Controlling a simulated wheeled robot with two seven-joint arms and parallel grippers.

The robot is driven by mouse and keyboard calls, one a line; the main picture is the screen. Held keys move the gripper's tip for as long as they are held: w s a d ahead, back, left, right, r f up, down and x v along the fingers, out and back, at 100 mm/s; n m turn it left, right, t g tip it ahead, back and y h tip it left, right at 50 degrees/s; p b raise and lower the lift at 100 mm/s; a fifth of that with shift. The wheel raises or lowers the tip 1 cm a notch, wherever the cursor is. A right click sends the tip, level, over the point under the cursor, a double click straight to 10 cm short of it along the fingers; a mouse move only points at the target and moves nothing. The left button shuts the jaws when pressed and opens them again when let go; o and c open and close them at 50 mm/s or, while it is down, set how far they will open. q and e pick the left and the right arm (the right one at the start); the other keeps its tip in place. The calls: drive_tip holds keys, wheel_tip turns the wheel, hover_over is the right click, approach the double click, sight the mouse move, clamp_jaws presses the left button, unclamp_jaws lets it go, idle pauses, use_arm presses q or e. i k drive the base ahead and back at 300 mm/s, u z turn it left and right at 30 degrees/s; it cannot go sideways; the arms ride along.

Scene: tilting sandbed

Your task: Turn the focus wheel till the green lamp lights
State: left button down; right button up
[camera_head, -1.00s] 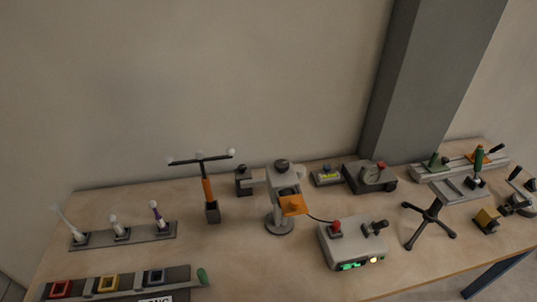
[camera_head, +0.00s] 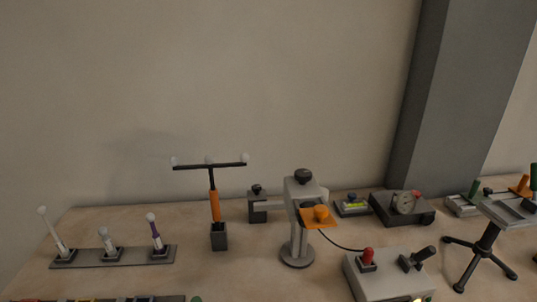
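A grey instrument on a round-footed stand (camera_head: 297,240) is upright near the middle of the table. It has a black knob (camera_head: 303,176) on top and an orange plate with an orange knob (camera_head: 320,213) on its front. A pale round part (camera_head: 324,193) shows at the right of its head; I cannot tell whether this is the focus wheel. A cable runs from the instrument to a grey box (camera_head: 385,277) with a red knob and a black lever. Its front face is mostly cut off at the bottom edge, with only a small glow showing. Neither of my grippers is in view.
A T-shaped stand with an orange grip (camera_head: 215,206) stands left of the instrument. A dark rack with several upright tools (camera_head: 112,254) is at the left. A gauge box (camera_head: 402,208) and a black tripod (camera_head: 483,250) are to the right. Bare table lies left of the grey box.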

sight(304, 176)
drive_tip(key=k, duration=0.5)
drive_tip(key=u, duration=1.8)
drive_tip(key=i, duration=1.1)
drive_tip(key=z, duration=1.9)
